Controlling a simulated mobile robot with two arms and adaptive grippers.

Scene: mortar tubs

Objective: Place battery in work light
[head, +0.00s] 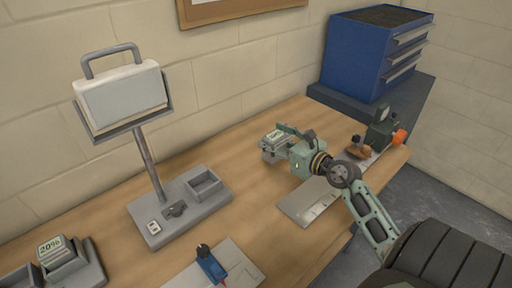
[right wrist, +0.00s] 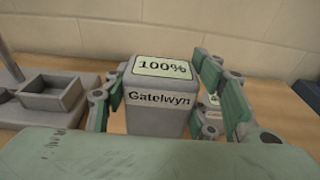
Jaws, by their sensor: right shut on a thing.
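My right gripper (head: 287,141) is shut on a grey battery (right wrist: 158,118) near the table's back edge, right of the work light. The battery's top reads "100%" and its side "Gatelwyn". It stands upright between the fingers; its underside is hidden. The work light (head: 121,98) has a pale lamp panel on a post. Its grey base (head: 153,226) carries an empty, open rectangular tray (head: 203,184), which also shows at left in the right wrist view (right wrist: 52,98). Another battery (head: 52,245), marked "20%", sits in a grey holder at lower left. My left gripper is out of view.
A blue tool (head: 211,264) lies on a pale sheet at the front. A grey plate (head: 303,205) lies below my right arm. A green device with an orange knob (head: 398,137) stands at right. A blue drawer cabinet (head: 362,55) is behind. Bare wood lies between gripper and light.

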